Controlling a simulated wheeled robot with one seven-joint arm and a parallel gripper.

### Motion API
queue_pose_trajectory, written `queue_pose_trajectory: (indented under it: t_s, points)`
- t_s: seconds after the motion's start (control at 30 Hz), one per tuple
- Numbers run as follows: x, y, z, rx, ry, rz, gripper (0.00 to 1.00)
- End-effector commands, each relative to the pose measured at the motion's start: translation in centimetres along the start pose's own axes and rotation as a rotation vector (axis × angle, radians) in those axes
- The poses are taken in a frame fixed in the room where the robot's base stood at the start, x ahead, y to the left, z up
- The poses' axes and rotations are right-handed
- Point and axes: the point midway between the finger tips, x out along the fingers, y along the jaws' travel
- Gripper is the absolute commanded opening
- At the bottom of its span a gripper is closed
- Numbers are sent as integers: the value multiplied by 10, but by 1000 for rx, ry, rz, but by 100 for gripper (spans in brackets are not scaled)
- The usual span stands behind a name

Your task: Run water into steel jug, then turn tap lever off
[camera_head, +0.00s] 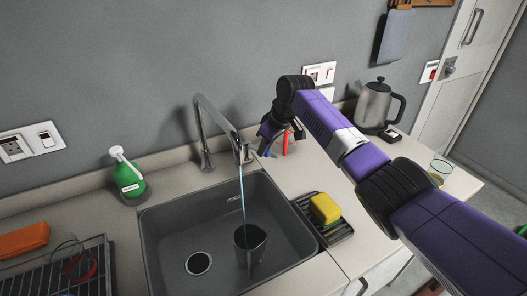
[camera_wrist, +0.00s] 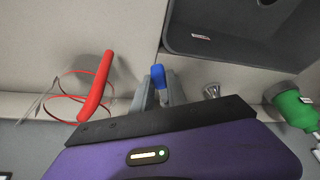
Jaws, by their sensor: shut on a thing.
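The steel jug (camera_head: 250,246) stands upright in the sink (camera_head: 158,235), dark and open at the top. A thin water stream (camera_head: 242,188) runs from the curved chrome tap (camera_head: 203,130) down into it; the water level cannot be made out. My gripper (camera_head: 270,138) is behind the sink, to the right of the spout. In the wrist view, my gripper (camera_wrist: 157,90) is shut on a blue lever-like piece (camera_wrist: 158,76), whose tip shows between the fingers. A red handle-like piece (camera_wrist: 97,88) stands beside it, apart from the fingers. My arm partly hides this area in the head view.
A yellow sponge (camera_head: 325,208) lies on a black rack (camera_head: 339,232) right of the sink. A green bottle (camera_head: 130,180) stands behind the sink at left. A wire dish rack (camera_head: 104,262) is at front left. A kettle (camera_head: 375,104) and a glass (camera_head: 439,168) stand at right.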

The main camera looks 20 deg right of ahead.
Motion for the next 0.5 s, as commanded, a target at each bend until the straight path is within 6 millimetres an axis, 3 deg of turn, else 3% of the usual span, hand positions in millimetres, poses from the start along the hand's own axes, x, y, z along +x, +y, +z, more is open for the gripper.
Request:
queue_pose_trajectory:
  t_s: [0.17,0.2,0.3,0.5]
  points:
    - [0,1,1,3,-2,1,0]
    - [0,1,1,3,-2,1,24]
    - [0,0,1,3,-2,0,40]
    - [0,0,0,2,-1,-1,40]
